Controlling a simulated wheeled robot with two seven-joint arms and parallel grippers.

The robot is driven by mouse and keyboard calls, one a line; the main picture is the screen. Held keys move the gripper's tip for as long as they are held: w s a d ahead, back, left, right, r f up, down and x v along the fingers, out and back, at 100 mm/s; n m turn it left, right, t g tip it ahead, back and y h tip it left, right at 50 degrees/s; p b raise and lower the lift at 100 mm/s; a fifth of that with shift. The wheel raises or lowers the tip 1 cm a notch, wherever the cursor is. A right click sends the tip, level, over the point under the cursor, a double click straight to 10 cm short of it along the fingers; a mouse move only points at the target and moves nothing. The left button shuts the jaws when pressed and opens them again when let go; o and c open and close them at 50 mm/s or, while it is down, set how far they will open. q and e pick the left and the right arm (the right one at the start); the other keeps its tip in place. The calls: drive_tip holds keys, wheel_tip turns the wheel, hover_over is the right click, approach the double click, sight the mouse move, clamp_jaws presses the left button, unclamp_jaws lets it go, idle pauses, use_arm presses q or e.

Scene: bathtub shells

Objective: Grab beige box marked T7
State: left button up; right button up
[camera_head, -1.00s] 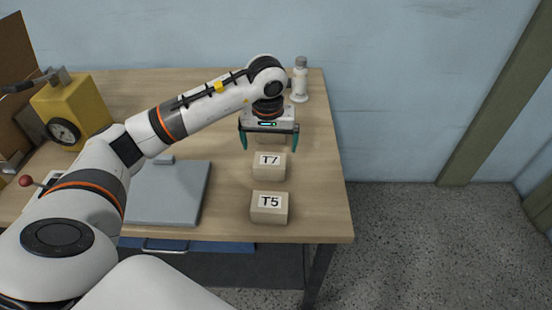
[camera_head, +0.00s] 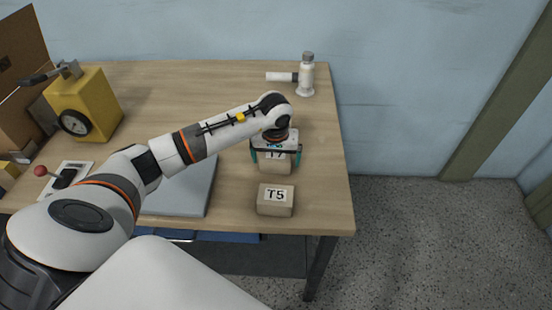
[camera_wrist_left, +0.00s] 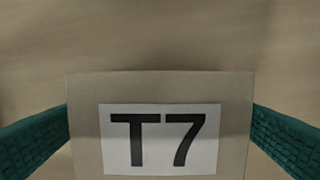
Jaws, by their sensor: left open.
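The beige box marked T7 (camera_head: 274,168) stands on the wooden table, partly hidden by my left gripper in the head view. My left gripper (camera_head: 276,158) is above and around it, with one teal finger on each side. In the left wrist view the T7 box (camera_wrist_left: 160,88) fills the lower middle, its white label facing the camera. The teal fingers of the left gripper (camera_wrist_left: 160,135) flank it, open. Whether they touch its sides I cannot tell. My right gripper is not in view.
A beige box marked T5 (camera_head: 275,201) stands just in front. A grey flat panel (camera_head: 185,195) lies to the left, and a yellow device with a dial (camera_head: 90,108) stands at the far left. A white bottle-like object (camera_head: 307,78) stands at the back. The table's right edge is close.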

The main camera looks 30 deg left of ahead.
use_arm(q)
drive_tip(key=c, duration=1.1)
drive_tip(key=shift+r, duration=0.1)
drive_tip(key=shift+c, duration=0.2)
